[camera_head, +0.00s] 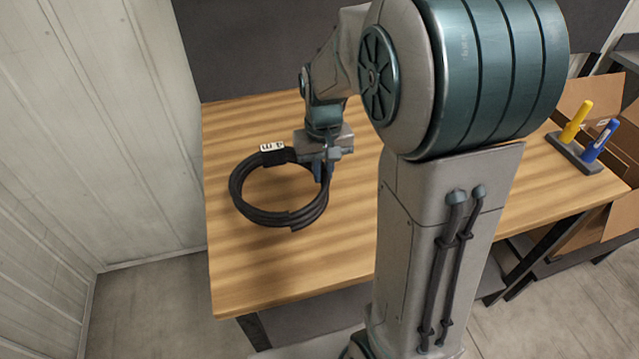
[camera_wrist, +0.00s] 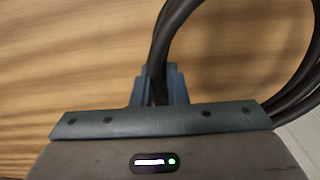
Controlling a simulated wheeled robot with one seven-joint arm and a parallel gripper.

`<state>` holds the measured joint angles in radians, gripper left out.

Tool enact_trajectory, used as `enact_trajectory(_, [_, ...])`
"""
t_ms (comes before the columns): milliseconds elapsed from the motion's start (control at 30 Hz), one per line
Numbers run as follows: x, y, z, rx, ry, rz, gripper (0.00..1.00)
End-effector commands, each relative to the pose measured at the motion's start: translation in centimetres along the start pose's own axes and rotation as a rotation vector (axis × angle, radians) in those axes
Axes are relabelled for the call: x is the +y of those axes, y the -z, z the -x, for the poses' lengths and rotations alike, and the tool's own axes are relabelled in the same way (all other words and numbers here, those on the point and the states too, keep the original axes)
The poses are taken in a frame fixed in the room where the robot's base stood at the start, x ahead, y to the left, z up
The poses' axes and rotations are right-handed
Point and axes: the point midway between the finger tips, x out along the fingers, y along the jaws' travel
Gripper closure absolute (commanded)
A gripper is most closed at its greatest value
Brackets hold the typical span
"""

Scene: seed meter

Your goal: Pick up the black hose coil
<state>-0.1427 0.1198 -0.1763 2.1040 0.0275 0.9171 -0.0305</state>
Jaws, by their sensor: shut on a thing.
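The black hose coil (camera_head: 240,197) is a ring of several loops with a white label on its upper edge, over the left part of the wooden table in the head view. My gripper (camera_head: 323,170) is shut on the right side of the coil. In the wrist view my gripper (camera_wrist: 158,90) has its two blue-grey fingers around the hose. The coil (camera_wrist: 163,40) there rises from between the fingers and curves out to the right. I cannot tell whether the coil touches the table.
The wooden table (camera_head: 250,270) is bare in front of the coil. A holder (camera_head: 572,156) with a yellow-handled tool (camera_head: 576,118) and a blue-handled tool (camera_head: 600,140) stands at the right. Cardboard boxes (camera_head: 622,215) are beyond the right edge. A pale panelled wall (camera_head: 100,130) is at the left.

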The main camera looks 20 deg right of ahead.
Motion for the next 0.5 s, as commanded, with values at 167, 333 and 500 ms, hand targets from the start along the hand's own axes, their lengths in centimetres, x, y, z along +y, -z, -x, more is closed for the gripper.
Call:
enact_trajectory(167, [3.5, 2.9, 2.3, 0.001, -0.002, -0.009, 1.00])
enact_trajectory(333, [5.8, 4.9, 4.2, 0.000, -0.001, -0.007, 1.00])
enact_trajectory(500, [7.3, 6.2, 5.5, -0.001, -0.001, -0.006, 1.00])
